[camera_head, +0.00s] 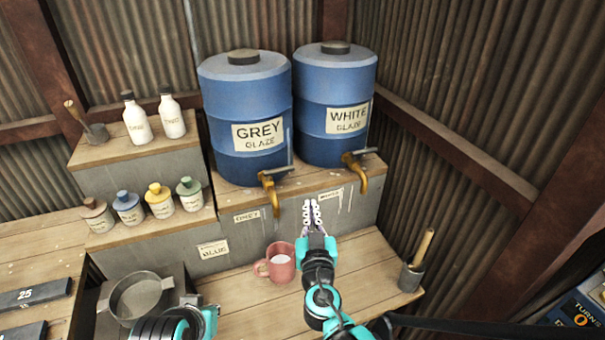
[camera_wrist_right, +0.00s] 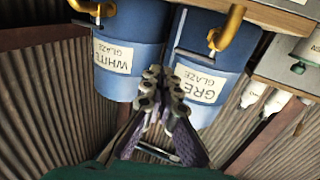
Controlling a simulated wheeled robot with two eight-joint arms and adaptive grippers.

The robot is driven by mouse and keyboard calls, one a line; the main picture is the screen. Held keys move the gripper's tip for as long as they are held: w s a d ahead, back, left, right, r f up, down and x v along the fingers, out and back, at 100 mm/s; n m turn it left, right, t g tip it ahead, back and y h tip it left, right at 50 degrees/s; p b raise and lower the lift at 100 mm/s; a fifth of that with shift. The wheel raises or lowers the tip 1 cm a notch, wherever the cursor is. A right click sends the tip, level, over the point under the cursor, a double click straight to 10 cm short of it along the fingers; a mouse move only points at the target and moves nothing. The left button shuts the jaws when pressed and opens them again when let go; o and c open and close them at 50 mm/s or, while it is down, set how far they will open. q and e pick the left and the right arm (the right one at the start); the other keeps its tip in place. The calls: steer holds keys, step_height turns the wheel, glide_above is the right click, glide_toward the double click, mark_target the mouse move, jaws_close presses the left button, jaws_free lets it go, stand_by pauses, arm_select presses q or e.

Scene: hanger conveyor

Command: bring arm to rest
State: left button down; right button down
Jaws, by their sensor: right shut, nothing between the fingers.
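My right gripper (camera_head: 312,213) is shut and empty. It is raised in front of the shelf, below and between the taps of the two blue barrels. In the right wrist view its fingers (camera_wrist_right: 162,88) are together, with the barrels behind them. Only part of my left arm shows at the bottom left of the head view, as a teal and black piece; its fingers are not visible there. A pink mug (camera_head: 281,262) with pale contents stands on the lower wooden bench, just left of my right arm.
The grey glaze barrel (camera_head: 245,95) and white glaze barrel (camera_head: 335,85) stand on the shelf, with brass taps (camera_head: 272,190) jutting forward. Small jars (camera_head: 160,200) and white bottles (camera_head: 135,120) stand left. A metal pan (camera_head: 137,297) and a tool pot (camera_head: 411,276) flank the bench.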

steer(key=s+d+f+m+g+h, duration=0.1)
steer(key=s+d+f+g+h, duration=0.2)
steer(key=d, duration=0.5)
steer(key=s+d+f+m+g+h, duration=0.1)
steer(key=s+d+f+g, duration=0.2)
steer(key=d, duration=0.4)
steer(key=s+a+f+n+g+y, duration=0.1)
steer(key=s+f+g, duration=0.1)
steer(key=s, duration=0.5)
steer(key=s+a+f+g+y, duration=0.1)
steer(key=s+g+y, duration=0.1)
steer(key=s, duration=0.4)
steer(key=shift+s+f+n+g+y, duration=0.3)
steer(key=shift+s+f+n+g, duration=0.1)
steer(key=shift+g, duration=0.1)
